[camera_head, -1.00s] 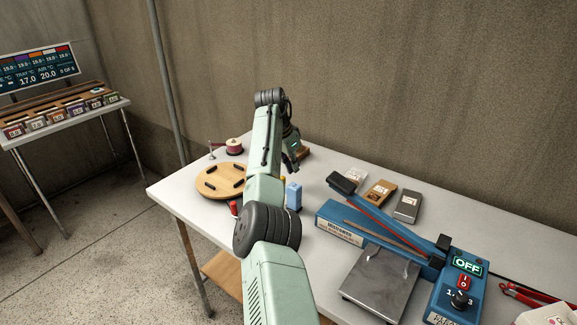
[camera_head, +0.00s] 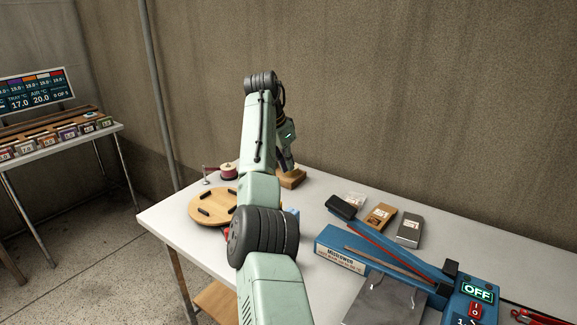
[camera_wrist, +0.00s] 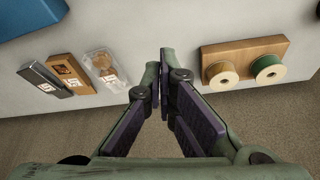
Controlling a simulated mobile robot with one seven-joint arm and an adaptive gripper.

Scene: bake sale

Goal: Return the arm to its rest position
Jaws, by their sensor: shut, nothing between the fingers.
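My arm reaches out over the white table (camera_head: 170,223) in the head view, with its elbow raised. My gripper (camera_head: 289,168) hangs at the arm's far end, above the back part of the table. In the wrist view my gripper (camera_wrist: 164,52) is shut, its fingertips together with nothing between them. Table top and floor show beyond the fingers, and the gripper appears apart from everything on the table.
A wooden spool holder (camera_wrist: 243,62) and several packets, one a brown box (camera_wrist: 73,75), flank the gripper. A round wooden board (camera_head: 207,208) lies left of my arm. A blue sealer (camera_head: 345,248) stands at right. A second table (camera_head: 60,143) is far left.

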